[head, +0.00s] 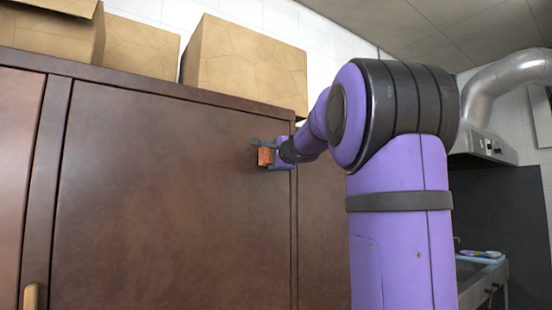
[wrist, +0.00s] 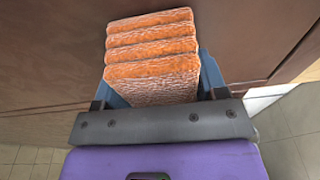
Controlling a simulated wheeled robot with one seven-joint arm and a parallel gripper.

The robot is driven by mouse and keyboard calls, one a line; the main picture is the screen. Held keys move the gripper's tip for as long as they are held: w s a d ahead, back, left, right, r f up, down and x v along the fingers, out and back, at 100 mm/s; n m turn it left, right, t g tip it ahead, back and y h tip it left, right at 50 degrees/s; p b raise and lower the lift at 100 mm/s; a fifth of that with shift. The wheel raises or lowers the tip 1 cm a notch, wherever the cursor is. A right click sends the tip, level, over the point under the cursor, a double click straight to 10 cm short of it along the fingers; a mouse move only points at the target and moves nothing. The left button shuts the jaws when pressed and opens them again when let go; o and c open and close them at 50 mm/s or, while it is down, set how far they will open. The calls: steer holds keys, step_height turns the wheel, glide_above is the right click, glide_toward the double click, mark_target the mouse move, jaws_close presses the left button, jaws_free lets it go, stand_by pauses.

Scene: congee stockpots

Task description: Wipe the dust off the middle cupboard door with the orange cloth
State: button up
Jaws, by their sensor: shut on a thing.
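The middle cupboard door (head: 165,200) is a broad dark reddish-brown panel filling much of the head view. Its surface looks faintly mottled with paler haze; I cannot clearly tell dust from the finish. My gripper (head: 262,155) is at the upper right part of this door, near its right edge. It is shut on the orange cloth (head: 265,157), a small folded block. In the wrist view the cloth (wrist: 153,62) shows several stacked folds between the blue fingers, facing the brown panel. I cannot tell whether it touches the door.
Cardboard boxes (head: 245,65) stand on top of the cupboard. A pale handle (head: 31,297) is at the lower left. Another brown panel (head: 322,235) lies right of the middle door. A sink counter (head: 483,280) and a metal duct (head: 500,88) are at the far right.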

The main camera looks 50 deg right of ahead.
steer(key=shift+w, duration=0.2)
steer(key=shift+s+d, duration=0.1)
steer(key=shift+d, duration=0.05)
steer(key=shift+s+d, duration=0.25)
steer(key=shift+d, duration=0.6)
steer(key=shift+s+d, duration=0.25)
steer(key=shift+d, duration=0.6)
steer(key=s+d, duration=0.2)
steer(key=d, duration=0.8)
steer(key=shift+d, duration=0.25)
steer(key=shift+s+a, duration=0.1)
steer(key=shift+a, duration=0.05)
steer(key=shift+w+a, duration=0.55)
steer(key=shift+a, duration=1.75)
steer(key=shift+w+a, duration=0.6)
steer(key=shift+a, duration=1.75)
steer(key=shift+w+a, duration=0.55)
steer(key=shift+a, duration=1.75)
steer(key=shift+s, duration=0.1)
steer(key=shift+d+v, duration=0.2)
steer(key=shift+v, duration=1.2)
steer(key=shift+d+v, duration=0.25)
steer(key=shift+v, duration=1.2)
